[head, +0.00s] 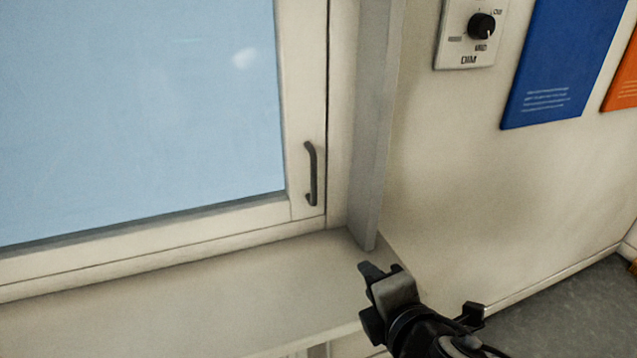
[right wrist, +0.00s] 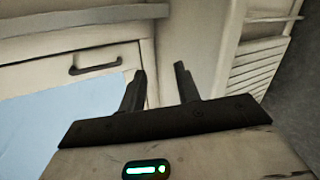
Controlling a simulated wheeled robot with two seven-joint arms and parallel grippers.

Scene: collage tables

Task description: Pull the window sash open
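The window sash (head: 265,218) is a cream frame around a pale blue pane, and it sits flush in its frame. Its dark bar handle (head: 311,174) stands upright on the right side of the sash. The handle also shows in the right wrist view (right wrist: 95,68), left of the fingers. My right gripper (head: 370,290) is over the right end of the sill, below and to the right of the handle and apart from it. In the right wrist view its two fingers (right wrist: 162,85) are spread with nothing between them. My left gripper is not in view.
A grey vertical post (head: 373,130) stands just right of the sash, between handle and wall. The sill (head: 200,300) below the window is bare. A dimmer plate (head: 460,52), a blue panel (head: 560,60) and an orange panel (head: 625,80) are on the right wall.

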